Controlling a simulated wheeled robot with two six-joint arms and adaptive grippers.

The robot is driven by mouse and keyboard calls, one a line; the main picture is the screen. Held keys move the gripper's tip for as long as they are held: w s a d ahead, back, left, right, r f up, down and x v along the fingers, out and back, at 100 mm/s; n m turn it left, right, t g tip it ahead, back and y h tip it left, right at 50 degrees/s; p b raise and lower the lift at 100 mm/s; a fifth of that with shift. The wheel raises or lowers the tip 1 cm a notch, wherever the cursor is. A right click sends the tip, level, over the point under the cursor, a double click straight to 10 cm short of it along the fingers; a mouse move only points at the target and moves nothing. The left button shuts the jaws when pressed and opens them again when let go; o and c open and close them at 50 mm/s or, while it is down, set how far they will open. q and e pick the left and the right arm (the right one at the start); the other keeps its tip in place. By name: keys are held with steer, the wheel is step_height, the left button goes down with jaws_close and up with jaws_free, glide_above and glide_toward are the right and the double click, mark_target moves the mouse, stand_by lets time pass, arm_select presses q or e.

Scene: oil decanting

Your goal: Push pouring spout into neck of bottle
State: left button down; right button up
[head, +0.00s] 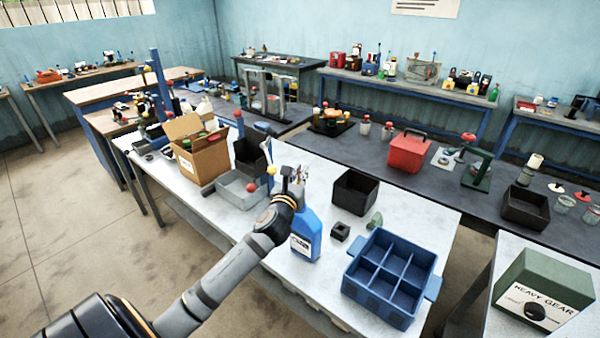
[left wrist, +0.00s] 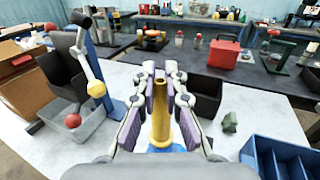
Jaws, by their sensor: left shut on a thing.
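A blue bottle (head: 306,238) with a white label stands upright on the white table. My left gripper (head: 295,180) is right above its top and hides the neck. In the left wrist view my left gripper (left wrist: 161,102) is shut on a brass-yellow pouring spout (left wrist: 160,120), which points up between the fingers. A little of the blue bottle (left wrist: 165,149) shows just below the spout. How deep the spout sits in the neck is hidden. My right gripper is not in view.
A blue divided crate (head: 392,275) stands right of the bottle. A black bin (head: 355,192), a small dark block (head: 340,231) and a green piece (head: 374,221) are near. A grey tray (head: 238,196) and an open cardboard box (head: 205,158) stand to the left.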

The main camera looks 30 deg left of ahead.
arm_select(q)
steer(key=shift+f+b, duration=0.3)
steer(key=shift+f, duration=0.35)
steer(key=c, duration=1.4)
jaws_free()
steer(key=shift+o, duration=0.2)
steer(key=v, duration=1.2)
